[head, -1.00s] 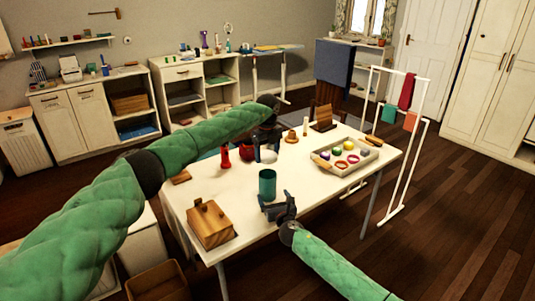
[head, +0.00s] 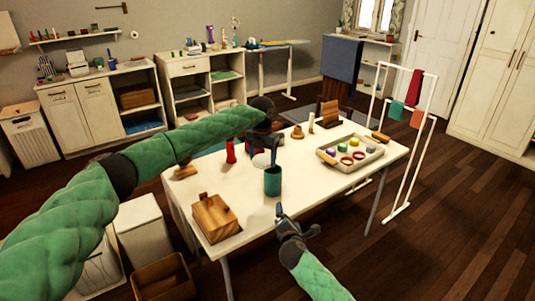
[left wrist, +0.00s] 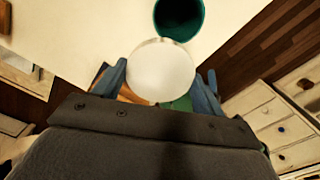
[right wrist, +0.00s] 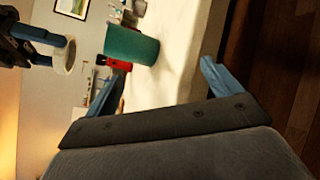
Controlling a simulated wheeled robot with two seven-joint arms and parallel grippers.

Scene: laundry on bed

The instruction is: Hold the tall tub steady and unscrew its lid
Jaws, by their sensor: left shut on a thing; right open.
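The tall tub (head: 272,182) is a teal-green cylinder standing upright near the table's front edge. In the left wrist view its mouth (left wrist: 179,17) is open and dark inside. My left gripper (head: 270,150) is shut on the round white lid (left wrist: 161,72), which is off the tub and held just behind and above it. The lid also shows in the right wrist view (right wrist: 64,55), apart from the tub. My right gripper (head: 296,218) is open and empty, in front of the tub at the table's front edge, not touching it.
A wooden box (head: 215,218) stands at the table's front left. A red bottle (head: 231,151) stands behind the tub to the left. A tray (head: 350,153) with several coloured items is on the right. The table between tub and tray is clear.

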